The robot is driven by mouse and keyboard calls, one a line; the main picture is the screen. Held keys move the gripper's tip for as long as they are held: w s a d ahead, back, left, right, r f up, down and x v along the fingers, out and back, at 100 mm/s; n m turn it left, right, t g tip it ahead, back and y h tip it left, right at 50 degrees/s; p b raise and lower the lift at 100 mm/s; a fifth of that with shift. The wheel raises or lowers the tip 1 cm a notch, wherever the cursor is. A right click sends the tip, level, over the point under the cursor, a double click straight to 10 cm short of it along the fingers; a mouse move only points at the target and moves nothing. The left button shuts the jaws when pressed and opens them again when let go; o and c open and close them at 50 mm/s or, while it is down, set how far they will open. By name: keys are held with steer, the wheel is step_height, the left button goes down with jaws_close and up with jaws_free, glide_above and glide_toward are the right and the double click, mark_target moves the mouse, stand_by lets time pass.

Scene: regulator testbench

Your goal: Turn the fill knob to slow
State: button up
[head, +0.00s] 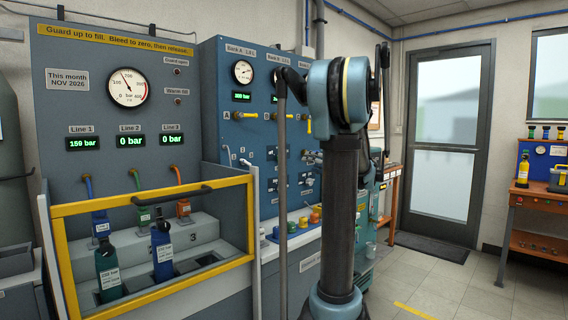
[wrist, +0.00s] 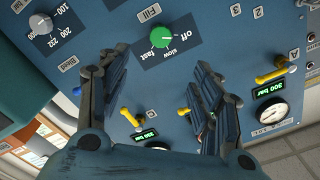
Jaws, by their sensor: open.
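The green fill knob (wrist: 160,37) is on the blue panel in the wrist view, under a "Fill" label and beside the words off, slow and fast. The picture there is turned, so the lettering is upside down. A pale mark on the knob seems to face the "off" side, but it is too small to be sure. My gripper (wrist: 160,62) is open and empty, its two fingers spread apart. The knob appears between and just beyond the fingertips, touching neither. In the head view my arm hides the gripper, and I cannot make out the fill knob.
A grey knob (wrist: 41,22) with a pressure scale is at the upper left in the wrist view. Yellow levers (wrist: 272,75) and small gauges (wrist: 265,115) are near my fingers. In the head view, a yellow-framed guard (head: 150,205) stands in front of cylinders at the left.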

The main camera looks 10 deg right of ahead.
mark_target(283, 158)
steer(key=x, duration=1.7)
steer(key=shift+a, duration=0.1)
steer(key=c, duration=1.1)
steer(key=shift+o, duration=0.2)
steer(key=shift+a, duration=0.15)
